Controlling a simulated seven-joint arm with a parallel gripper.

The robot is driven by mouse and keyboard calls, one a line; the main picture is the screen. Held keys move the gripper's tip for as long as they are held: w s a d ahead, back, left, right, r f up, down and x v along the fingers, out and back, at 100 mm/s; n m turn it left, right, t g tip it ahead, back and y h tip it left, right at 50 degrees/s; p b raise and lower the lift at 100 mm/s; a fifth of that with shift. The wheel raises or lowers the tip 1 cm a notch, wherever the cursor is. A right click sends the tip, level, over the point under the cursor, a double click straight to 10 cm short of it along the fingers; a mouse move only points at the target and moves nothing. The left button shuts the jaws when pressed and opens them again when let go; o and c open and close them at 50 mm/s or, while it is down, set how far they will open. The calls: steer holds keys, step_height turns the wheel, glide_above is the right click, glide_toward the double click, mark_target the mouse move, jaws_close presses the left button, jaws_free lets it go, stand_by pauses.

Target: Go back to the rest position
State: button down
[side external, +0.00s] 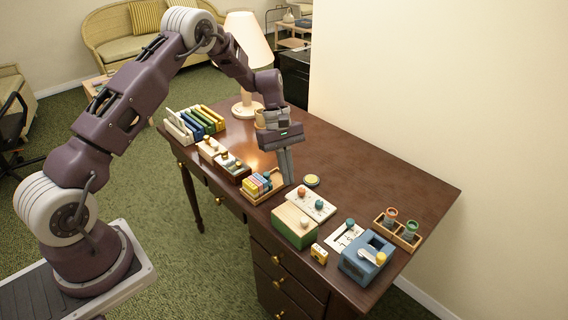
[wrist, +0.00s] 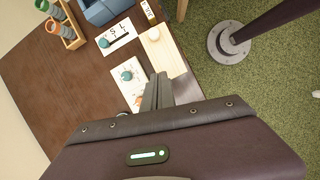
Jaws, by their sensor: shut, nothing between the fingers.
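My gripper (side external: 287,165) hangs from the arm above the middle of the brown desk (side external: 385,183), with its fingers pointing down. The fingers are together and hold nothing. In the side view they are near a small wooden tray (side external: 252,198) with coloured blocks and a round yellow disc (side external: 311,180). In the wrist view the shut fingertips (wrist: 158,82) show in front of a white board with knobs (wrist: 127,80) and a wooden box (wrist: 166,52). The exact height above the desk is hard to tell.
A lamp (side external: 248,45) stands behind the gripper, and a rack of coloured slabs (side external: 195,122) is at the far left. A blue box (side external: 366,258) and a wooden holder with cups (side external: 398,230) are at the right end. The back right of the desk is clear, beside a wall.

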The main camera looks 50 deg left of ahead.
steer(key=s+d+r+m+t+y, duration=0.1)
steer(key=s+d+r+m, duration=0.15)
steer(key=s+r, duration=0.65)
steer(key=s+d+r+m+t+y, duration=0.15)
steer(key=r+m, duration=0.25)
steer(key=r, duration=1)
steer(key=s+d+r+m+t+y, duration=0.1)
steer(key=s+m, duration=0.3)
steer(key=s, duration=0.6)
steer(key=s+d+r+m+t, duration=0.1)
steer(key=s+m+t, duration=0.2)
steer(key=s, duration=0.7)
steer(key=shift+s+r+m+y, duration=0.25)
steer(key=shift+s+m+y, duration=0.1)
steer(key=shift+m, duration=0.3)
